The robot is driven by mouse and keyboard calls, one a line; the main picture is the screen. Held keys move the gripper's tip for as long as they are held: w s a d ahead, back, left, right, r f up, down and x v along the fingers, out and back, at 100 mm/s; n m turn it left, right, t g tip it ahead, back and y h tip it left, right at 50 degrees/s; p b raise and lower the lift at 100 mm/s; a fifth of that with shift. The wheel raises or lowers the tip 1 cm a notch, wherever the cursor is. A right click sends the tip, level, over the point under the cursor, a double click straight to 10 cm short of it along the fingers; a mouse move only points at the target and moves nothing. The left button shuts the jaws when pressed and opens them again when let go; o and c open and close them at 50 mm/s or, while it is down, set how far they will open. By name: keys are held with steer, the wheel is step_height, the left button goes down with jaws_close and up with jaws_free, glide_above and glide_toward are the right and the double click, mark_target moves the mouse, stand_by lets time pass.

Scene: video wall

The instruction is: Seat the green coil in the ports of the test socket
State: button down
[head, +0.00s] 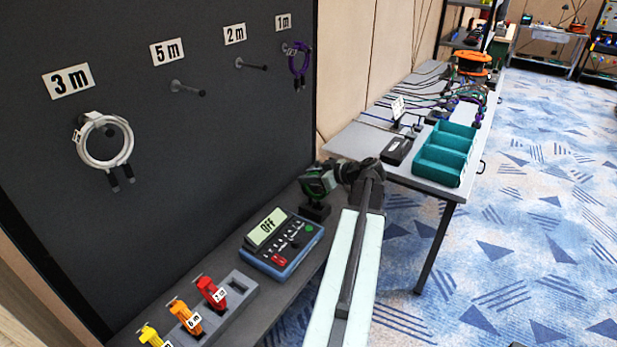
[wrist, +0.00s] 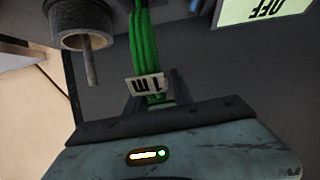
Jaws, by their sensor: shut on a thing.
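The green coil (head: 316,184) is held by my gripper (head: 333,175) above the dark bench, just right of the meter. In the wrist view the green strands (wrist: 145,35) run up from between my jaws (wrist: 150,100), with a pale tag (wrist: 146,86) on them. My gripper is shut on the coil. A black block (head: 314,209) sits directly below the coil and looks like the test socket. I cannot tell whether the coil touches it, and its ports are hidden. The meter (head: 281,243) reads "Off"; its screen also shows upside down in the wrist view (wrist: 262,8).
A dark panel has pegs marked 3 m, 5 m, 2 m and 1 m; a white coil (head: 103,141) and a purple coil (head: 299,60) hang there. A grey rack (head: 233,291) holds tagged plugs. A table with teal bins (head: 445,153) stands right. A round grey part with a pin (wrist: 82,25) is near my jaws.

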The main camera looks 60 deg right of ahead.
steer(key=shift+f+b, duration=0.6)
stand_by(0.3)
steer(key=shift+f+b, duration=0.4)
steer(key=shift+f, duration=0.05)
steer(key=c, duration=1)
jaws_free()
steer(key=p+v, duration=0.3)
steer(key=v, duration=0.4)
steer(key=shift+s+r, duration=0.2)
steer(key=shift+s, duration=0.25)
